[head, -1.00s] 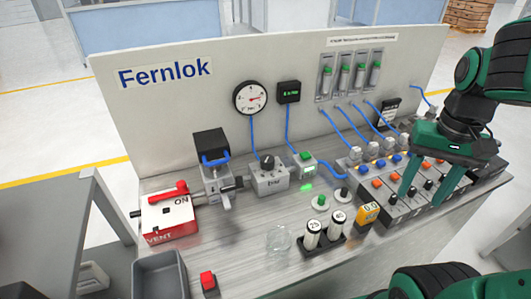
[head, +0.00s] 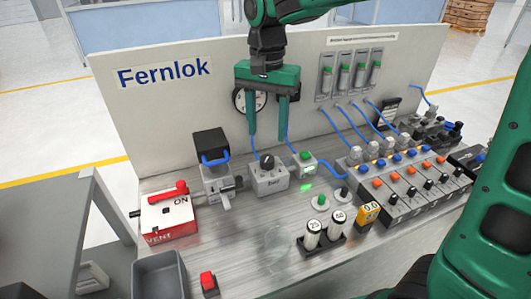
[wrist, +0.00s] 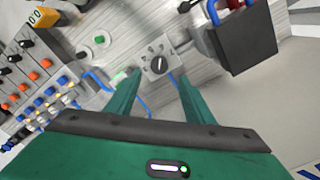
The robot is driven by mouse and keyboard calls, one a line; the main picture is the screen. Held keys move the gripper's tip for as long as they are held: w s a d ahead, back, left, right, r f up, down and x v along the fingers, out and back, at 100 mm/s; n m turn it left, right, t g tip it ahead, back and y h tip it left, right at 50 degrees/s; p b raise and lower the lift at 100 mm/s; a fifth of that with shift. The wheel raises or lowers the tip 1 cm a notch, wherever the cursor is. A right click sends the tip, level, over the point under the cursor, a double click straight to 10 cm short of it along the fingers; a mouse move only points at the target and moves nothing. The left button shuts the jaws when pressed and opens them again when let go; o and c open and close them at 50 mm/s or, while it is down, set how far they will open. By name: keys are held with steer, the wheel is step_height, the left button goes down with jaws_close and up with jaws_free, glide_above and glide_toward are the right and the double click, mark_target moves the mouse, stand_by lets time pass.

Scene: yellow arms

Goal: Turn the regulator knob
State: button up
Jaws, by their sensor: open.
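The regulator knob (head: 267,162) is a black knob on top of a grey box (head: 270,181) on the bench, in front of the upright panel. In the wrist view the knob (wrist: 158,63) has a pale pointer line and lies beyond the fingertips. My gripper (head: 267,150) is open and points down, its two green fingers spread with the knob between them in the head view. In the wrist view the fingers (wrist: 157,75) reach toward the box, one on each side. I cannot tell whether a finger touches it. Nothing is held.
A black-topped valve unit (head: 211,160) stands left of the box and a green-buttoned block (head: 305,162) right of it. Blue tubes run up the panel (head: 190,105). A red vent box (head: 169,217) sits at the left; a manifold (head: 410,180) fills the right. The bench front is partly clear.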

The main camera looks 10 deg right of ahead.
mark_target(267, 158)
step_height(267, 158, down, 8)
steer(key=shift+f, duration=0.25)
steer(key=c, duration=1)
